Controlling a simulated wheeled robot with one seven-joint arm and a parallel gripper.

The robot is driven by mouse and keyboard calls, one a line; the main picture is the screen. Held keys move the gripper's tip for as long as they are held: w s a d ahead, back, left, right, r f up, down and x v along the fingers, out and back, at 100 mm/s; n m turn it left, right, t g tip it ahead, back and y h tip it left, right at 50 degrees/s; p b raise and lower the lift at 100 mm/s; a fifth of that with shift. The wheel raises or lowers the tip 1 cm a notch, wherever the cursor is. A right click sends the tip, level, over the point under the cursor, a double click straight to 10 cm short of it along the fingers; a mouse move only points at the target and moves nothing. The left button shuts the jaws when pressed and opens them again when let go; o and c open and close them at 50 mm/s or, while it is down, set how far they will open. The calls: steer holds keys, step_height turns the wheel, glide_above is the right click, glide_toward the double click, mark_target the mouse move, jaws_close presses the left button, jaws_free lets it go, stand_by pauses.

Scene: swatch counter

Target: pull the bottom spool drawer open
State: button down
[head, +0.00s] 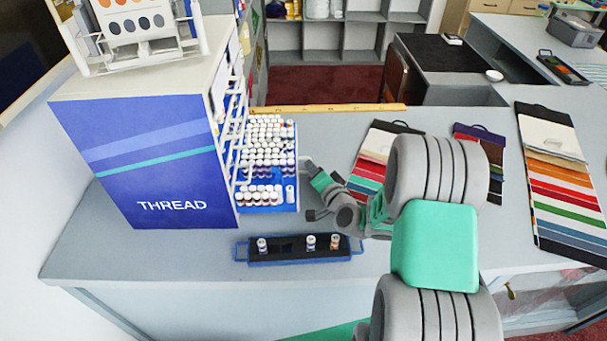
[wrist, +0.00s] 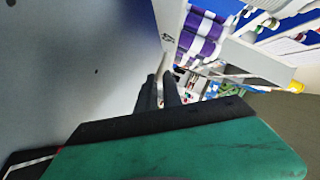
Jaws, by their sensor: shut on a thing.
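The bottom spool drawer (head: 267,209) is blue and stands out from the right side of the thread cabinet (head: 150,165). Rows of spools with white tops fill it. My gripper (head: 304,163) is at the drawer's right-hand front end, low over the counter. In the wrist view my gripper (wrist: 161,82) has its dark fingers close together on a pale handle part (wrist: 165,62) of the drawer. The exact grip is small and partly hidden by the fingers. Purple spools (wrist: 203,33) show beside it.
A blue-edged tray (head: 300,260) with 3 spools lies on the counter in front of the drawer. A wooden ruler (head: 335,107) lies behind it. Fabric swatch cards (head: 375,160) lie to the right, behind my arm. Counter between tray and cabinet is clear.

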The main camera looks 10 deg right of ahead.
steer(key=shift+s+d+f, duration=0.2)
steer(key=shift+s+d, duration=0.05)
steer(key=shift+d, duration=0.5)
steer(key=shift+a, duration=0.15)
steer(key=c, duration=1.5)
jaws_free()
steer(key=shift+w+r, duration=0.1)
steer(key=shift+r, duration=0.05)
steer(key=shift+c, duration=0.2)
steer(key=b+v, duration=0.2)
steer(key=v, duration=0.5)
steer(key=shift+s, duration=0.45)
steer(key=shift+c, duration=0.2)
